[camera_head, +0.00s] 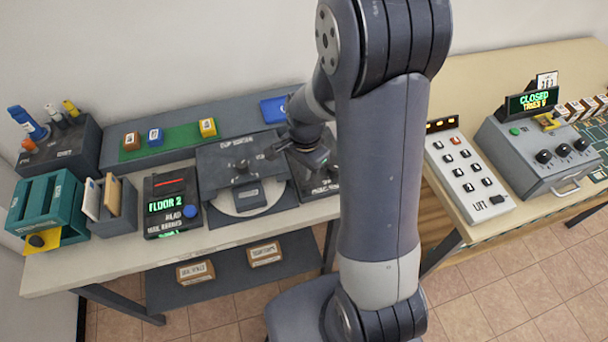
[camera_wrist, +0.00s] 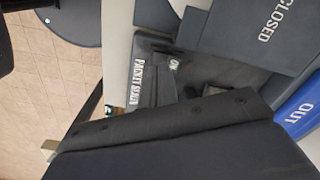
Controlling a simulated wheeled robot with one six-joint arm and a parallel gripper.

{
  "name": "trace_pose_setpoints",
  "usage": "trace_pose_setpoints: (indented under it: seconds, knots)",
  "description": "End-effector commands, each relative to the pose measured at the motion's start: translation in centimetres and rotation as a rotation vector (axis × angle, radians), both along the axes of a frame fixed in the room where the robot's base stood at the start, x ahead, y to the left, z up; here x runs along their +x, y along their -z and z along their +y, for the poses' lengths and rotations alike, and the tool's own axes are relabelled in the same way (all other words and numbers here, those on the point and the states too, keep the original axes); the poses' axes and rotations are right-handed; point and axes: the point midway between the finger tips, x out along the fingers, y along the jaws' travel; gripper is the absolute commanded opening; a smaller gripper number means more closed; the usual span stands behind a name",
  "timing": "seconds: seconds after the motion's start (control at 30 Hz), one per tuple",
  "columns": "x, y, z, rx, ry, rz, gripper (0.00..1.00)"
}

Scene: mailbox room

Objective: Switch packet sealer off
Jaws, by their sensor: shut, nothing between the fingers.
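The packet sealer is a dark box at the right end of the left bench, largely hidden by my arm in the head view; part of its front (camera_head: 322,188) shows. In the wrist view its top (camera_wrist: 150,47) carries a white "PACKET SEALER" label and a small tag (camera_wrist: 174,65) that seems to read "ON". A dark raised part is near that tag; its switch position is unclear. My gripper (camera_head: 316,160) is shut and empty, pointing down over the sealer. Contact cannot be told. A dark body fills the lower wrist view and hides part of the sealer.
Left of the sealer is a grey machine (camera_head: 228,160) with a round plate. A "FLOOR 2" display box (camera_head: 172,215) and a blue "OUT" tray (camera_head: 275,110) are nearby. The right table holds a white lift panel (camera_head: 466,178) and a grey console (camera_head: 530,150).

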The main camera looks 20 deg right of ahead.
Motion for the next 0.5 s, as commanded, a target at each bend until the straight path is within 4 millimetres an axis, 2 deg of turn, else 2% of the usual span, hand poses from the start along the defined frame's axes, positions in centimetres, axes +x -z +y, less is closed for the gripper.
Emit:
trace_pose_setpoints:
  seconds: [0.03, 0.5]
  knots:
    - [0.0, -0.8, 0.0, 0.0, 0.0, -0.001, 0.0]
    - [0.0, -4.5, 0.0, 0.0, 0.0, -0.001, 0.0]
